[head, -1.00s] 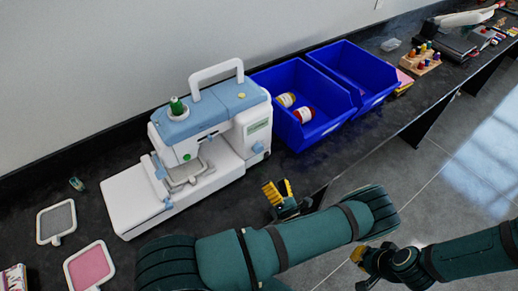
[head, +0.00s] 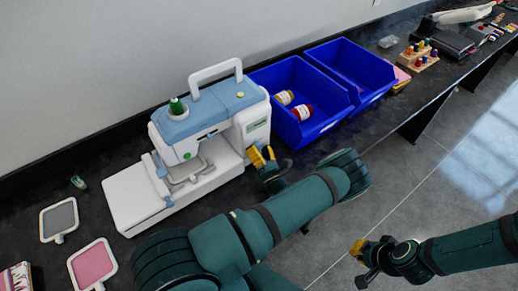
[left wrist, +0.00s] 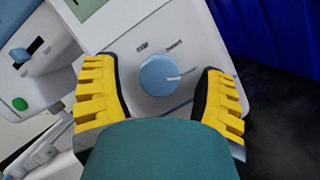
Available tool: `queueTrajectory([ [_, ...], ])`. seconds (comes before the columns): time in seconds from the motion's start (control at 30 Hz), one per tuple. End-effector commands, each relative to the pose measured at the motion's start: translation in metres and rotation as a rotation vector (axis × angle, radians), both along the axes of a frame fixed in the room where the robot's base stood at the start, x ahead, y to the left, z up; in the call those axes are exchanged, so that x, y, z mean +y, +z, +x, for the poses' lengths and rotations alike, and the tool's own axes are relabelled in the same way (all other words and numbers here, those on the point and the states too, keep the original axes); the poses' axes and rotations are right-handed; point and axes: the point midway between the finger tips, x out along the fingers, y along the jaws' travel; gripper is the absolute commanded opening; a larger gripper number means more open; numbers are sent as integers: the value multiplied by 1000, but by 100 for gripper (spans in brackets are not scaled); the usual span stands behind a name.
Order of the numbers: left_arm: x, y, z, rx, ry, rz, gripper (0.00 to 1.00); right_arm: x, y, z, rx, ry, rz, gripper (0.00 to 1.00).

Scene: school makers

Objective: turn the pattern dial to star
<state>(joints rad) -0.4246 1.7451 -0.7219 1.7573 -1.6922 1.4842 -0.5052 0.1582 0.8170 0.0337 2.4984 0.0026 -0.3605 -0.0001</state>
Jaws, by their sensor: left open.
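The white and light-blue sewing machine (head: 205,125) stands on the dark counter. Its round blue pattern dial (left wrist: 160,76) shows in the left wrist view, with a white pointer line towards the picture's right. Small marks around the dial are too blurred to read. My left gripper (head: 262,156) is at the machine's right end and covers the dial in the head view. In the left wrist view its open yellow fingers stand on either side of the dial, with visible gaps. My right gripper (head: 360,255) is out over the floor, away from the machine; its opening is unclear.
Two blue bins (head: 329,128) stand close to the machine's right; the nearer holds spools. Grey (head: 45,222) and pink (head: 75,268) hoops lie at the left. The wall is behind; the counter's front edge runs below my left arm.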

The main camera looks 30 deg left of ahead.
Motion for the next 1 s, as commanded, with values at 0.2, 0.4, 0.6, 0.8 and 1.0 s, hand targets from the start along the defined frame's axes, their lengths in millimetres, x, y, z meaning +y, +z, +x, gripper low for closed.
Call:
queueTrajectory([
  [0.2, 0, 0, 0, 0, 0, 0, 48, 0, 0, 0, 0, 0, 0, 0],
  [0.4, 0, 0, 0, 0, 0, 0, 1, 0, 0, 0, 0, 0, 0, 0],
  [0.6, 0, 0, 0, -14, -1, -5, 1, 0, -2, 0, -1, 0, 0, 0],
  [0.8, 0, -1, 1, -78, -1, -31, 1, 0, -9, 0, 0, 0, -1, 0],
  [1.0, -1, -2, 1, -213, -1, -86, 1, 1, -23, 1, 0, -1, -3, 0],
])
